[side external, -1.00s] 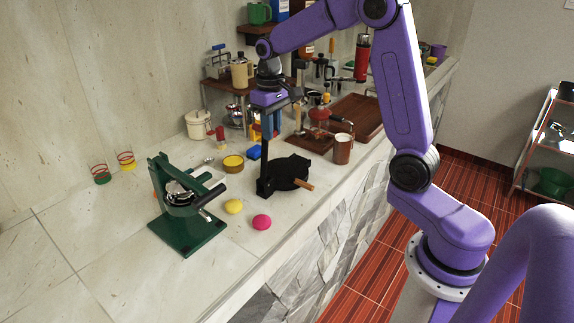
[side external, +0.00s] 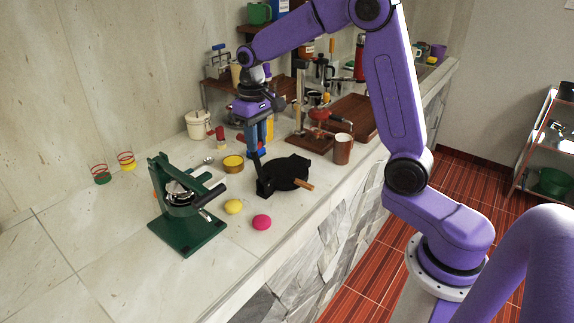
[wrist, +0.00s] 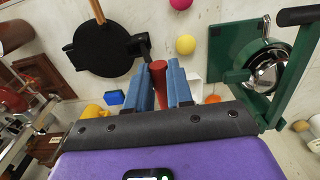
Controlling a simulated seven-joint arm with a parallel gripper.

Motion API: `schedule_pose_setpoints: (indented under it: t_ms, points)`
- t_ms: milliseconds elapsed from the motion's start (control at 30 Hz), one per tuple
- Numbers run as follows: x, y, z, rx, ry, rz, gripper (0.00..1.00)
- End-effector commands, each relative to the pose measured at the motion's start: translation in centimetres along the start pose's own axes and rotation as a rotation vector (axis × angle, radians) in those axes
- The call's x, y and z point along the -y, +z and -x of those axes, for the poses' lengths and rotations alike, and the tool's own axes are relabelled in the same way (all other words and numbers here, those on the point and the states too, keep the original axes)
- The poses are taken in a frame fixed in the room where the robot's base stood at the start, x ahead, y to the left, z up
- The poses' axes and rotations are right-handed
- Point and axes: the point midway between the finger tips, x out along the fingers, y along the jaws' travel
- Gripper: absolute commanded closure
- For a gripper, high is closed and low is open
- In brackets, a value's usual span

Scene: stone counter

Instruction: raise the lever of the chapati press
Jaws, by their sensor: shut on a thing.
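The black chapati press (side external: 290,172) lies on the counter, right of the green press, with a round plate and a wooden handle at its right end. It also shows at the upper left in the wrist view (wrist: 100,48). A dark lever (side external: 257,172) rises from the press's left end and leans slightly left. My gripper (side external: 258,148) is above that end, its blue fingers near the lever's top. In the wrist view the fingers (wrist: 160,88) close around a red cylinder (wrist: 158,72), which appears to be the lever's grip. The fingers hide most of the grip.
A green press (side external: 180,205) stands at the left. A yellow ball (side external: 234,207) and a pink ball (side external: 262,222) lie in front. A yellow tin (side external: 233,163) is close to the left of my gripper. A brown mug (side external: 343,148) stands at the right. The front-left counter is bare.

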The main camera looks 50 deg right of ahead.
Motion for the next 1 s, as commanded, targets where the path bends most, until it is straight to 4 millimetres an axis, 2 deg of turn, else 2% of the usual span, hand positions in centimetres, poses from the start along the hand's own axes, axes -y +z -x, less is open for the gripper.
schedule_pose_setpoints:
  t_ms: [133, 200, 567, 1000]
  points:
    - [0.0, 0.0, 0.0, 0.0, 0.0, 0.0, 0.92]
    - [0.0, 0.0, 0.0, 0.0, 0.0, 0.0, 0.63]
    - [0.0, 0.0, 0.3, -0.001, 0.0, 0.0, 0.62]
    - [0.0, -0.1, 3.2, -0.002, 0.0, 0.0, 0.62]
